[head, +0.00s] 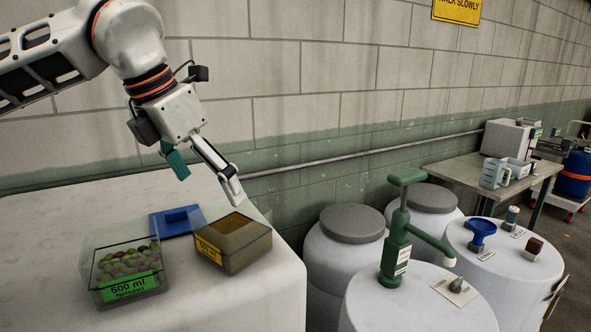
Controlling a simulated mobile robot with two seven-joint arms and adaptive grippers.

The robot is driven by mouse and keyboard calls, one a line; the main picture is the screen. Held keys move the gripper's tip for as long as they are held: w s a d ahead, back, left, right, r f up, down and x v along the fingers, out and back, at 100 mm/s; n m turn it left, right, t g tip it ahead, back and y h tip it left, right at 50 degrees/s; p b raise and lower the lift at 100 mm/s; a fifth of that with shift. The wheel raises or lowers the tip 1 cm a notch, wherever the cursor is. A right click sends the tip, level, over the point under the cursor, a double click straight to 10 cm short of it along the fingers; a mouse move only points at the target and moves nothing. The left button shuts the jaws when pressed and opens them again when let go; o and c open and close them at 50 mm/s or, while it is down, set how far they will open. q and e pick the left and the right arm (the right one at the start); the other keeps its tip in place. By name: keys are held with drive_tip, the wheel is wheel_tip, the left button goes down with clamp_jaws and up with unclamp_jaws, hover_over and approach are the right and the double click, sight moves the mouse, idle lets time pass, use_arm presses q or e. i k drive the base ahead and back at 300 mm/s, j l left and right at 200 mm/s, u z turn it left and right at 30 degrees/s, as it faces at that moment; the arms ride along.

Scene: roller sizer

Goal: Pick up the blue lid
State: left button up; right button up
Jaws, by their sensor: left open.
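My left gripper (205,172) comes in from the upper left and hangs above the lid and the yellow-labelled bin. It is open, with one finger to the left and a longer one reaching down to the right, and nothing is between them. It is apart from the lid. My right gripper is not in view.
A clear bin of olives (125,268) with a green label stands in front left of the lid. An amber bin with a yellow label (233,241) stands to its right. White drums, a green hand pump (397,245) and a bench (480,172) are further right. A block wall is behind.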

sight(172, 223)
drive_tip(key=k+l, duration=0.15)
drive_tip(key=l, duration=0.15)
drive_tip(key=k+l, duration=0.1)
drive_tip(key=l, duration=0.2)
drive_tip(key=k+l, duration=0.15)
drive_tip(key=l, duration=0.15)
drive_tip(key=k+l, duration=0.15)
drive_tip(key=l, duration=0.2)
